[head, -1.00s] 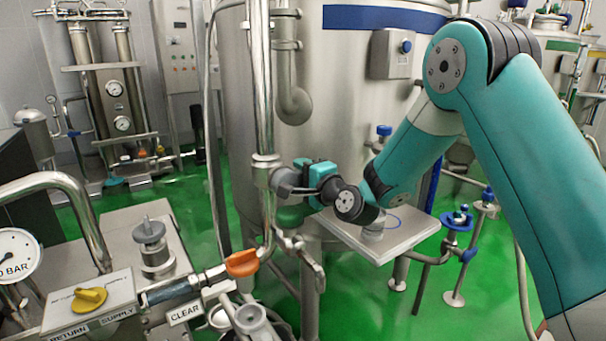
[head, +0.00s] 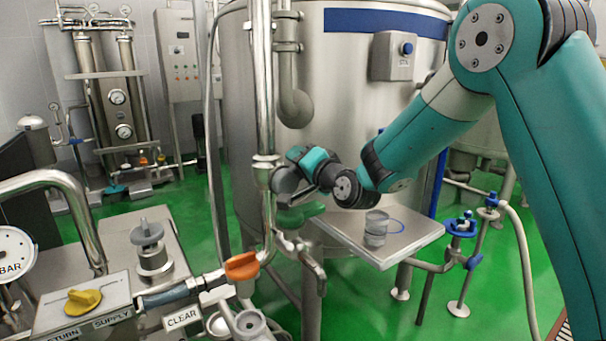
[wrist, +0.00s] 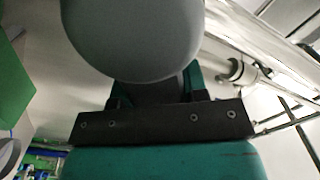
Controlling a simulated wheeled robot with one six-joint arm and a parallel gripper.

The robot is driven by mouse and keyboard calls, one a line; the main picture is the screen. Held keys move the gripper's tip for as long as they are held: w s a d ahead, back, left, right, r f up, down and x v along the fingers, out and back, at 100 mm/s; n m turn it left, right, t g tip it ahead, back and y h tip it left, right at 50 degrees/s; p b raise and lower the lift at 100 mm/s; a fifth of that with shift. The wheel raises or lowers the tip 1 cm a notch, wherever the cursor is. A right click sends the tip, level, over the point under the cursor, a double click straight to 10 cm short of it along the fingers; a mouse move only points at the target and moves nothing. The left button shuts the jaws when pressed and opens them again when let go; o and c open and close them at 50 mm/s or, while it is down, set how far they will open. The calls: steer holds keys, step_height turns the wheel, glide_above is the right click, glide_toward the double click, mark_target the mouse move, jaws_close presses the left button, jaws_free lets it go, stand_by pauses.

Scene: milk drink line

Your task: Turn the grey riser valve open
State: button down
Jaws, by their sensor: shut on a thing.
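The grey riser valve (head: 284,180) sits on the vertical steel riser pipe (head: 264,110), left of the big tank's front. My gripper (head: 296,184) reaches it from the right and is shut on its grey handle. In the wrist view a large rounded grey piece (wrist: 135,40), which looks like the handle, fills the top in front of my gripper's dark bracket. The fingertips are hidden there, and the handle's exact angle is hard to tell.
A green handle (head: 301,216) lies just below my gripper, with an orange handle (head: 242,265) lower left. The tank wall (head: 350,90) is close behind.

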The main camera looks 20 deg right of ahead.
steer(key=n+b, duration=0.1)
steer(key=n, duration=0.1)
steer(key=a+r+n+b, duration=0.1)
steer(key=a+n+b, duration=0.1)
steer(key=n+b, duration=0.1)
steer(key=shift+s+r+n, duration=0.25)
steer(key=shift+s+n, duration=0.05)
steer(key=shift+s, duration=0.05)
steer(key=shift+s+a+r+n+b, duration=0.15)
steer(key=shift+a+n+b, duration=0.4)
steer(key=shift+n, duration=0.4)
steer(key=shift+s+a+r+n+b, duration=0.15)
steer(key=shift+a+n+b, duration=0.15)
steer(key=shift+n+b, duration=0.55)
steer(key=shift+s+a+r+n+b, duration=0.15)
steer(key=shift+a+n+b, duration=0.4)
steer(key=shift+n, duration=0.45)
steer(key=c, duration=0.6)
jaws_free()
steer(key=shift+c, duration=0.2)
steer(key=shift+d, duration=0.1)
steer(key=b+v, duration=0.1)
steer(key=v, duration=1.6)
steer(key=shift+s, duration=0.15)
steer(key=shift+r, duration=0.1)
